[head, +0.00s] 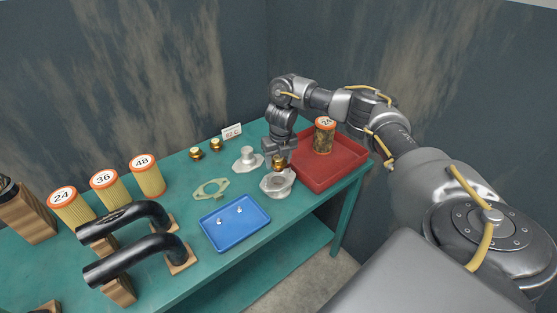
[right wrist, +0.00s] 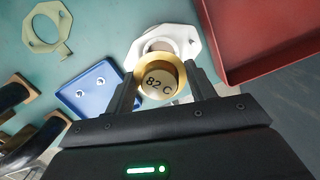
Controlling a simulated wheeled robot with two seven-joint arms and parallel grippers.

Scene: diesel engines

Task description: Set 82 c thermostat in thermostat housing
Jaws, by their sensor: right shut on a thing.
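My right gripper (head: 277,158) is shut on a brass thermostat (head: 278,163). In the right wrist view the thermostat (right wrist: 158,82) sits between the fingers with its "82 C" face toward the camera. It is just above the pale grey thermostat housing (head: 277,184), which has a round opening. The housing (right wrist: 180,42) also shows behind the thermostat in the right wrist view, partly hidden by it. I cannot tell whether thermostat and housing touch. My left gripper is not in view.
A grey cover (head: 248,160), a green gasket (head: 211,189) and a blue tray (head: 234,224) with small bolts lie nearby. A red tray (head: 345,176) holding a filter stands right. Two brass thermostats (head: 197,153) sit behind by a card. Filters and black hoses fill the left.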

